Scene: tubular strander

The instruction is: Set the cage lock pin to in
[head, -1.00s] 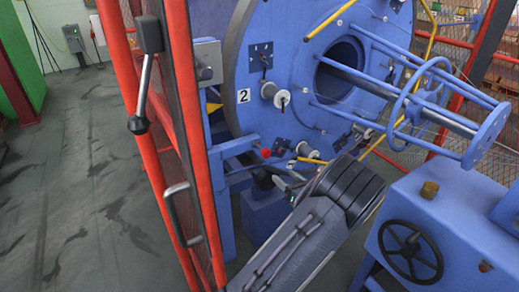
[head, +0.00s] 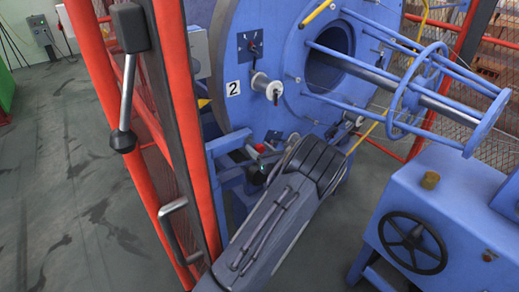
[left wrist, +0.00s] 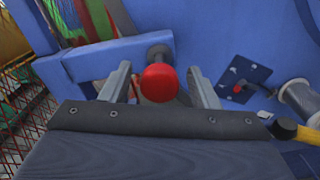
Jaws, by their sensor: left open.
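The cage lock pin appears to be the red round knob (left wrist: 160,84) on a dark shaft, set in a blue bracket (left wrist: 100,62) in the left wrist view. My left gripper (left wrist: 160,74) is open, with one grey finger on each side of the knob and a visible gap to both. It is not closed on it. In the head view the small red knob (head: 259,147) shows just beyond my left wrist, by the blue machine frame. My left fingers are mostly hidden there behind the wrist. My right gripper is in neither view.
A red guard post (head: 177,120) and a lever handle (head: 130,80) stand left of my arm. The large blue disc (head: 232,60) marked 2 is behind. A blue housing with a black handwheel (head: 412,243) is at right.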

